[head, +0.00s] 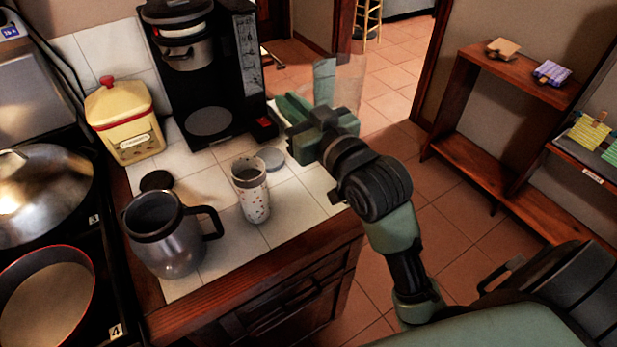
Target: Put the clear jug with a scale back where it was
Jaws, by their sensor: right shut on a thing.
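The clear jug (350,78) is a faint see-through shape to the right of the coffee machine, near the counter's far right edge. My right gripper (316,108) is shut on the jug, and its green fingers cover the jug's lower part. No scale marks can be made out on it. I cannot tell whether its base touches the counter. My left gripper is not in view.
On the tiled counter (292,203) stand a black coffee machine (247,60), a yellow canister (122,118), a patterned cup (251,195) and a steel mug (168,240). Pans (45,298) sit on the stove at left. A wooden shelf (515,68) stands at right.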

